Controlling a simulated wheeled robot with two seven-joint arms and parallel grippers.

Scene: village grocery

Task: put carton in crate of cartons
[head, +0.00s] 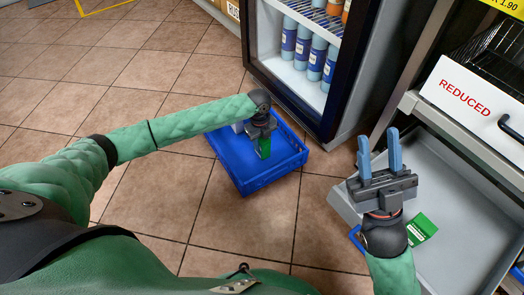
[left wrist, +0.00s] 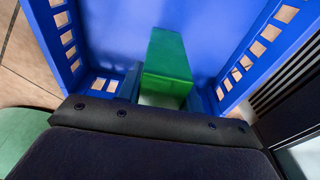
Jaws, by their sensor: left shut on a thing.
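My left gripper (head: 263,138) is shut on a green carton (head: 265,150) and points down into a blue crate (head: 262,183) on the floor. In the left wrist view the green carton (left wrist: 166,58) lies between the fingers, with the blue crate's slotted walls (left wrist: 265,45) on both sides. I cannot tell whether the carton touches the crate's floor.
A fridge with blue-labelled bottles (head: 303,52) stands just behind the crate. A grey tray (head: 455,262) is at the right, with a small green box (head: 422,228) near my right wrist. A shelf marked REDUCED (head: 466,92) is above it. The tiled floor left of the crate is clear.

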